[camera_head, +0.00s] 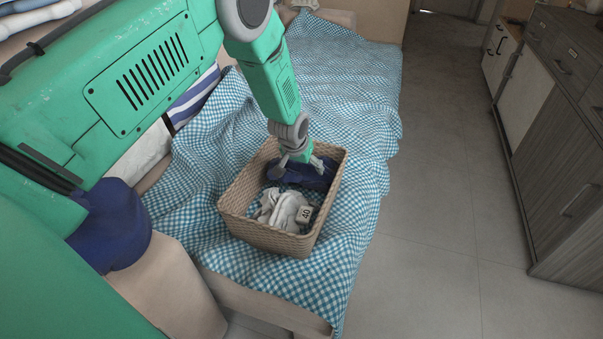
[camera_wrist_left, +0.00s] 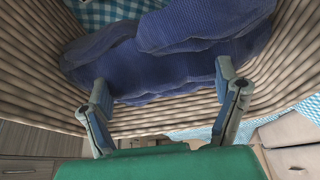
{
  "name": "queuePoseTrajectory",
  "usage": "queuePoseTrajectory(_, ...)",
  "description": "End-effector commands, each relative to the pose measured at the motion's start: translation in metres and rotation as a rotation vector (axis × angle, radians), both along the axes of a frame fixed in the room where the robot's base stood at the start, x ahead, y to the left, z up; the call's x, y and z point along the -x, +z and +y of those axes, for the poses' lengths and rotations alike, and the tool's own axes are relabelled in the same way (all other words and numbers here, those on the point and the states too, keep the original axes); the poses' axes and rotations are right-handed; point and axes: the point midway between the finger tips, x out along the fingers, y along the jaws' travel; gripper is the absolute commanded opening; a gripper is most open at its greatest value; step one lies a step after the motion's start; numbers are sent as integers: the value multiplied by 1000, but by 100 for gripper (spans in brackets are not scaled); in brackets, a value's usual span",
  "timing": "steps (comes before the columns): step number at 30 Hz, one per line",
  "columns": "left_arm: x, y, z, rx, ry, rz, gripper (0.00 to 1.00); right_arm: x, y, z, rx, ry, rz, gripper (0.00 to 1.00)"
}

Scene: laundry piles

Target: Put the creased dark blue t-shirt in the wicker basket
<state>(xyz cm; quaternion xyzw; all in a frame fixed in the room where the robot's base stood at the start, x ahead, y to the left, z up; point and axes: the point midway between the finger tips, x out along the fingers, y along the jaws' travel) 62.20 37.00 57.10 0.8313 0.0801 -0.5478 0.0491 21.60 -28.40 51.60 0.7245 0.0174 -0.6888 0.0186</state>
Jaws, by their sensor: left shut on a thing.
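The creased dark blue t-shirt (camera_head: 313,176) is inside the wicker basket (camera_head: 262,237), bunched at its far end. In the left wrist view the t-shirt (camera_wrist_left: 120,72) lies across the gap between my fingers, in front of the basket's woven wall (camera_wrist_left: 30,85). My left gripper (camera_head: 300,166) reaches down into the basket and is shut on the t-shirt. In the left wrist view the fingers of my left gripper (camera_wrist_left: 162,78) are spread wide with the cloth between and beyond them. Whether the cloth rests on the basket floor is unclear. My right gripper is not in view.
White cloth (camera_head: 282,210) and a small block marked 40 (camera_head: 305,214) lie in the basket's near end. The basket stands on a blue checked cover (camera_head: 340,80). Grey cabinets (camera_head: 560,130) stand right, beyond clear floor.

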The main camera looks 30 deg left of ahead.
Motion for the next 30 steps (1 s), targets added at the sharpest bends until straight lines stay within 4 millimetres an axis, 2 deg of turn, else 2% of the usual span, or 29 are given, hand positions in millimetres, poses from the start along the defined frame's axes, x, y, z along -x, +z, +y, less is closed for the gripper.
queuePoseTrajectory(1,1,-13,2,2,1,3,50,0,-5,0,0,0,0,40)
queuePoseTrajectory(4,1,-23,3,4,3,1,50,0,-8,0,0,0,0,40)
queuePoseTrajectory(11,1,-21,3,4,2,0,50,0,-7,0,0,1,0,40)
queuePoseTrajectory(26,1,-33,3,3,2,1,49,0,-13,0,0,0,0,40)
queuePoseTrajectory(27,1,-33,3,3,2,1,93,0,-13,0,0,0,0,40)
queuePoseTrajectory(28,1,-33,3,4,2,2,100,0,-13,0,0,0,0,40)
queuePoseTrajectory(30,1,-33,3,4,3,2,100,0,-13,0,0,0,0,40)
